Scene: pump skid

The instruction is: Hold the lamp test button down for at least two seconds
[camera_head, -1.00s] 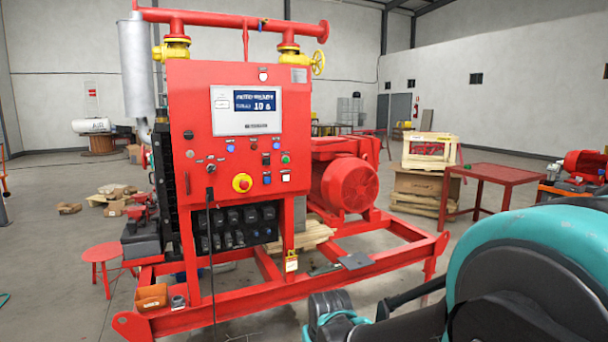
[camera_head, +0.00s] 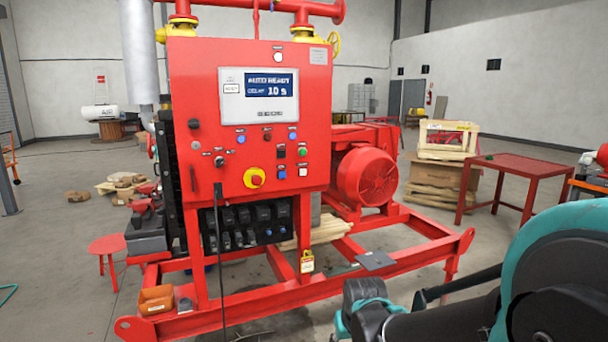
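A red control panel (camera_head: 200,90) stands upright on the pump skid ahead. Its screen (camera_head: 272,85) reads "AUTO READY" and "DELAY 10 s". Below the screen are several small buttons, among them blue ones (camera_head: 241,139), a green one (camera_head: 302,151), and a white square one (camera_head: 303,171). Their labels are too small to read, so I cannot tell which is the lamp test button. A red emergency stop (camera_head: 256,179) on a yellow disc sits lower in the middle. My arm shows at the lower right, well short of the panel. My gripper's fingertips do not show.
The red skid frame (camera_head: 400,260) juts out in front and to the right of the panel. A black cable (camera_head: 222,270) hangs from the panel. A red stool (camera_head: 107,245) stands left, a red table (camera_head: 510,166) right.

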